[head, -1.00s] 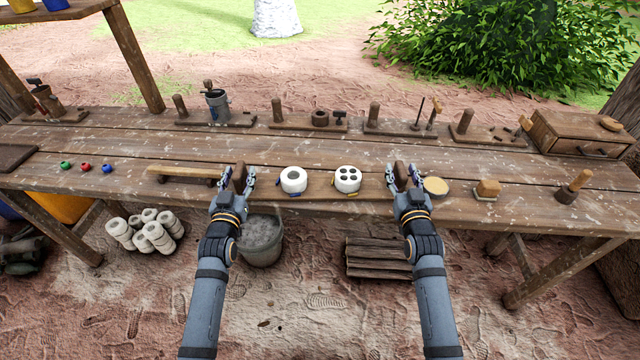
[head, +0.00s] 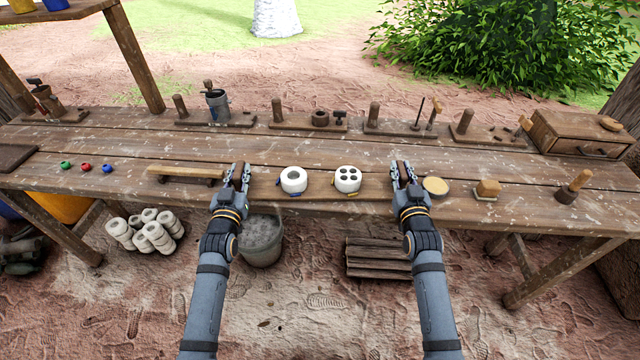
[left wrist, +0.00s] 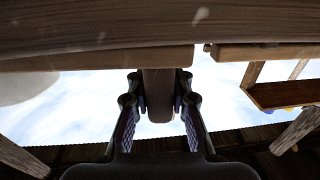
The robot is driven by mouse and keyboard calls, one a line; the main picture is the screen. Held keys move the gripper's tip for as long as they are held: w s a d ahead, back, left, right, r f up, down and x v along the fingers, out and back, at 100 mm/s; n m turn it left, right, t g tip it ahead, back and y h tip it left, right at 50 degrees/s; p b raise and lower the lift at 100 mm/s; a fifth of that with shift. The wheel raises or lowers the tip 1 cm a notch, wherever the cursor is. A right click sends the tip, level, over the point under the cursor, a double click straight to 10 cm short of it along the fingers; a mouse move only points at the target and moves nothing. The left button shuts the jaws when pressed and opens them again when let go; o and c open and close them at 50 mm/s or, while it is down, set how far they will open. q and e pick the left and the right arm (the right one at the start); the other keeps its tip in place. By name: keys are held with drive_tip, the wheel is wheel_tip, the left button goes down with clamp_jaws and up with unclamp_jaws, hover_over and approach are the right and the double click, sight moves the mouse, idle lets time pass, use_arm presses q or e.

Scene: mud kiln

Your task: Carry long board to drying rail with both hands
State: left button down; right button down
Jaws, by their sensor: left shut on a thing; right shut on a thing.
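The long board (head: 320,187) lies along the front edge of the workbench, hard to tell apart from its planks. A white ring-shaped piece (head: 293,180) and a white piece with several holes (head: 347,179) sit on it. My left gripper (head: 238,172) is shut on a brown grip at the board's left end; the grip (left wrist: 158,95) shows between the fingers in the left wrist view. My right gripper (head: 402,171) is shut on a similar grip at the right end, mostly hidden by the fingers. A low wooden rail (head: 185,171) stands left of my left gripper.
The workbench (head: 120,150) carries several tool stands along its back and a drawer box (head: 580,132) at the right. A round tan pad (head: 436,186) lies close right of my right gripper. Small red, green and blue balls lie at the left. A bucket (head: 262,240) stands below.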

use_arm(q)
drive_tip(key=shift+r, duration=0.15)
use_arm(e)
drive_tip(key=shift+r, duration=0.1)
